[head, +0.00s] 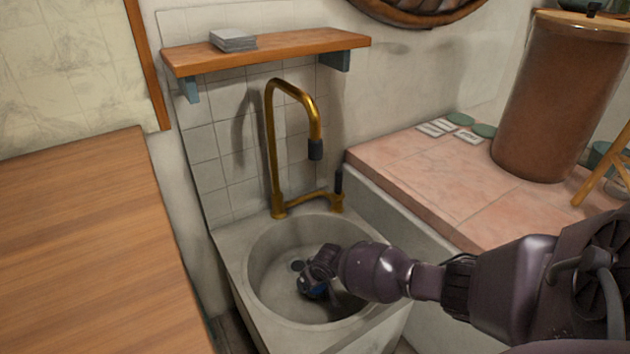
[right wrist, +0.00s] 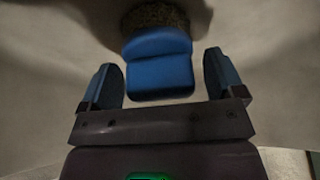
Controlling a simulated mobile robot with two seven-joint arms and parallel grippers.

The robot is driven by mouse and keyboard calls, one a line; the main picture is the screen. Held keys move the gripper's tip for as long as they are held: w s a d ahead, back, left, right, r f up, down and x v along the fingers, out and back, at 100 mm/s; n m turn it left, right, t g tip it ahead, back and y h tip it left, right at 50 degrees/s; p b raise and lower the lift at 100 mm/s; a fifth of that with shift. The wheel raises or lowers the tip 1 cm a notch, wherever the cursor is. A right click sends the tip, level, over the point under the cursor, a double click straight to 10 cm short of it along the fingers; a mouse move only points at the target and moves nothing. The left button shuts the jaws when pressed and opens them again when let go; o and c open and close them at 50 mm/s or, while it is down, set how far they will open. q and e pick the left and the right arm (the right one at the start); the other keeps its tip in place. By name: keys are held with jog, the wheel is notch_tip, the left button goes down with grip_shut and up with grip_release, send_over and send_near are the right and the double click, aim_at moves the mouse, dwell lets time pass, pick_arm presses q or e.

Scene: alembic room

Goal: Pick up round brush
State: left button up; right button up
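The round brush shows in the right wrist view as a blue block-shaped body (right wrist: 160,72) with dark brown bristles (right wrist: 157,14) at its far end. My right gripper (right wrist: 162,80) is open, with one blue-padded finger on each side of the blue body. A narrow gap shows on both sides, so the fingers do not appear to press on it. In the head view my right gripper (head: 312,287) reaches down into the round sink basin (head: 270,250). There the brush is mostly hidden by the gripper and cannot be told apart clearly. My left gripper is not in view.
A brass faucet (head: 273,150) rises behind the basin, with a wooden shelf (head: 270,48) above. A wooden counter (head: 80,240) stands at left. A pink tiled ledge (head: 425,185) at right bears a large brown container (head: 560,100). The basin wall surrounds my gripper.

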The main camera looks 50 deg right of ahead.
jog(key=c, duration=0.8)
